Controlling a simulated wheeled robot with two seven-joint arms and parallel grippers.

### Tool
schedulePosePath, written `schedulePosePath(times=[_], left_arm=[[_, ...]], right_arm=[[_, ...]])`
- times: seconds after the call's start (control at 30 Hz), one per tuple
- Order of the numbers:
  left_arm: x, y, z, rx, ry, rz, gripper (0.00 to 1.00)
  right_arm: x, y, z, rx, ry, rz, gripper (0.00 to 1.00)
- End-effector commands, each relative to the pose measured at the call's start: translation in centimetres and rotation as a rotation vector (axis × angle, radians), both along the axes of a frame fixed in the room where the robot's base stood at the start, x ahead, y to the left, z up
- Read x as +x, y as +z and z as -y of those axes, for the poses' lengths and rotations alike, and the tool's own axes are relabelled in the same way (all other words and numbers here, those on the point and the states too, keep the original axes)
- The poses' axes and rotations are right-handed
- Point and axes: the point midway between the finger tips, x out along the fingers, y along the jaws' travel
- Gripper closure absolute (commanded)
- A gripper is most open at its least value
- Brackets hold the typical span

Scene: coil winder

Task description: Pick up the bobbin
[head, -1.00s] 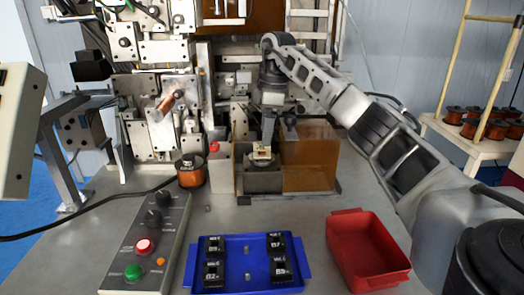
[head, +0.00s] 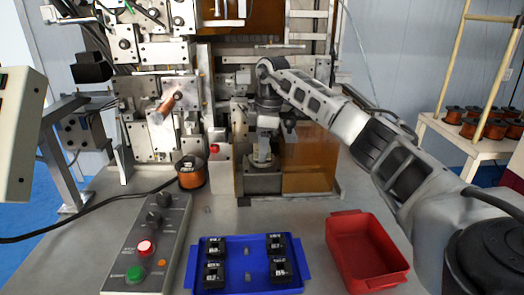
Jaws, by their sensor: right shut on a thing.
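My right gripper (head: 262,148) comes in from the right. The bobbin is hidden by the fingers and too small to make out. Other black block-like parts (head: 213,273) with white lettering sit in the blue tray (head: 238,285). Two small bare pegs stand between them. My left gripper is not in view.
Amber panels (head: 310,165) stand close to the right gripper. A copper wire spool (head: 191,175) stands left of the enclosure. A button panel (head: 150,240) lies front left. An empty red bin (head: 368,250) stands front right. Machine plates rise behind.

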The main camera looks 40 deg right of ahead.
Motion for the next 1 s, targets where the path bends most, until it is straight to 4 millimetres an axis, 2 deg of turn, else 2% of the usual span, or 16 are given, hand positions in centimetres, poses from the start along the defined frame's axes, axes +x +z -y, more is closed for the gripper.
schedulePosePath(times=[0.27,0.4,0.6,0.7,0.9,1.0], left_arm=[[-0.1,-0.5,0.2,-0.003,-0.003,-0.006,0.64],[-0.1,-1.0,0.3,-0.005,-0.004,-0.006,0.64],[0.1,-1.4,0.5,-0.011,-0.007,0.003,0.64],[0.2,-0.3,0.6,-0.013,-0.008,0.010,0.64],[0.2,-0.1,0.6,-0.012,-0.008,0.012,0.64],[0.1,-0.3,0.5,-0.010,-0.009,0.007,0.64]], right_arm=[[0.1,1.0,0.0,0.000,0.000,0.003,0.82],[0.1,3.2,-0.1,0.001,0.000,0.007,0.82],[-2.1,7.3,-3.0,-0.003,0.006,0.009,0.82],[-3.4,9.9,-4.7,-0.007,0.004,0.005,0.82],[-6.1,11.7,-8.6,-0.004,0.004,0.004,0.82],[-7.0,12.3,-9.9,-0.003,0.004,0.002,0.82]])
